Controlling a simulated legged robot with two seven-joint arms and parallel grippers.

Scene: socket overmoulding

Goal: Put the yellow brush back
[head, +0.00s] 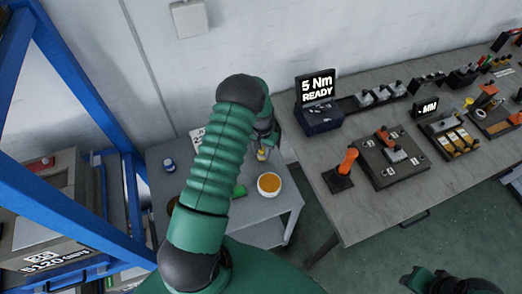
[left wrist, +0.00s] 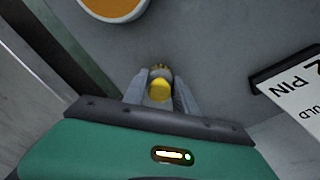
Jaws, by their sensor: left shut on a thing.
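My left gripper (left wrist: 160,82) is shut on the yellow brush (left wrist: 159,91), which shows as a round yellow end between the two grey fingers in the left wrist view. In the head view the left gripper (head: 264,148) is over the small grey table (head: 262,208), partly hidden by my green arm. A little of the brush (head: 262,155) shows below it. I cannot tell whether the brush touches the table. My right gripper (head: 430,281) shows only in part, dark, at the bottom right edge of the head view, and its jaws are unclear.
A white bowl with orange contents (head: 269,184) stands near the gripper; a blue-capped jar (head: 169,164) and a green item (head: 239,190) are also on the small table. A "PIN" sign (left wrist: 298,88) stands close by. The long workbench (head: 345,215) holds several tools. Blue frame (head: 70,80) at left.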

